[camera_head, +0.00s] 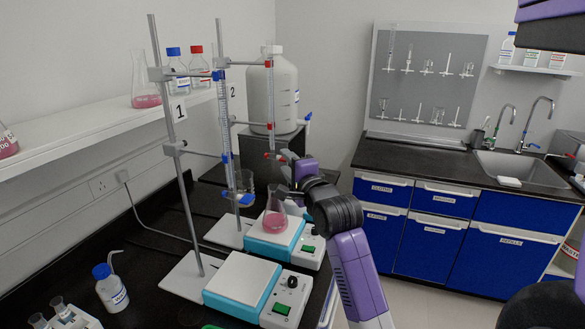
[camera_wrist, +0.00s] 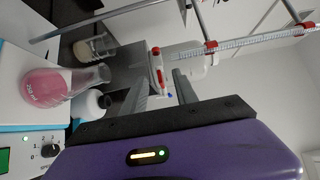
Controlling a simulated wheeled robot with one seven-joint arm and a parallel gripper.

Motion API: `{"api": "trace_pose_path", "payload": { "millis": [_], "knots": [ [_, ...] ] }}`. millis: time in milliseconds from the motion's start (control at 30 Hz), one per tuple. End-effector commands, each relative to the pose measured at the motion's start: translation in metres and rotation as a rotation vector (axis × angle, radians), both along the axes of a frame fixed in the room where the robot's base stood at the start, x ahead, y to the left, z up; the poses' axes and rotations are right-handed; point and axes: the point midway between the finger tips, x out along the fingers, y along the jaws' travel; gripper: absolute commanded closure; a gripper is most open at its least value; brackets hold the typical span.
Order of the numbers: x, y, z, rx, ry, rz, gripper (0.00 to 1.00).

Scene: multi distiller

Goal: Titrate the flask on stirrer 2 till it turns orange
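The flask (camera_head: 275,224) holds pink liquid and stands upright on the white plate of the farther stirrer (camera_head: 297,240). It also shows in the wrist view (camera_wrist: 52,87). The burette (camera_head: 269,100) with red fittings, near label 2, rises above the flask; its graduated tube crosses the upper right of the wrist view (camera_wrist: 250,42). Its red tap (camera_wrist: 158,66) is at my fingertips. My gripper (camera_head: 288,165) is at tap height above the flask, and its fingers (camera_wrist: 164,82) appear apart around the tap. I cannot tell whether they touch it.
The nearer stirrer (camera_head: 240,285) has an empty plate, beside a stand (camera_head: 180,130) labelled 1. A beaker (camera_head: 243,190) hangs below the blue-fitted burette (camera_head: 223,110). A white carboy (camera_head: 285,90) stands behind. A wash bottle (camera_head: 110,290) is front left.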

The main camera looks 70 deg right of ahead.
Motion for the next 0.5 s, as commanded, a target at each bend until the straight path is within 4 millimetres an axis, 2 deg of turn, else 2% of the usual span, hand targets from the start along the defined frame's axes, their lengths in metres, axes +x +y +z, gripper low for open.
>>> {"api": "trace_pose_path", "payload": {
  "millis": [133, 433, 500],
  "knots": [
    [0.0069, -0.0062, 0.0007, -0.003, 0.001, 0.0, 0.65],
    [0.0081, -0.0073, 0.0001, -0.002, 0.001, 0.0, 0.65],
    [0.0081, -0.0073, 0.0002, -0.002, 0.001, 0.0, 0.79]
  ]
}}
